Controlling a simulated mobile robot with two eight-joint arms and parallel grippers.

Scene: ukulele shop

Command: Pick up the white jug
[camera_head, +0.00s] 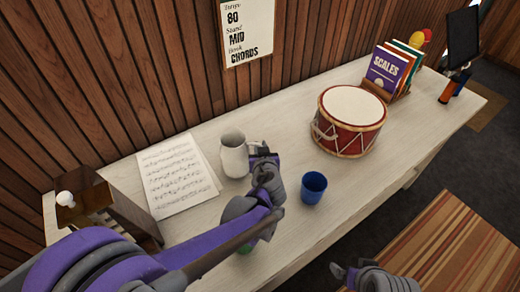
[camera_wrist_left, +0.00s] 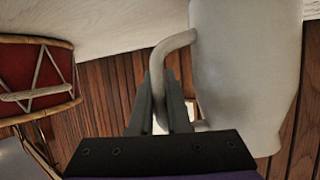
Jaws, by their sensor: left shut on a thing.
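The white jug (camera_head: 234,158) appears upright at the table's middle left, just right of the sheet music. In the left wrist view the jug (camera_wrist_left: 245,75) fills the right side, with its curved handle toward the fingers. My left gripper (camera_head: 262,150) is at the jug's right side, shut on the handle. In the left wrist view its fingers (camera_wrist_left: 160,95) sit on either side of the lower handle. I cannot tell whether the jug's base touches the table. My right gripper (camera_head: 345,272) shows partly at the bottom edge, away from the jug; its jaws are unclear.
A blue cup (camera_head: 313,188) stands right of my left gripper. A red drum (camera_head: 349,122) is farther right, with books (camera_head: 386,70) behind it. Sheet music (camera_head: 177,172) lies left of the jug. A green thing (camera_head: 245,248) is partly hidden under my left arm.

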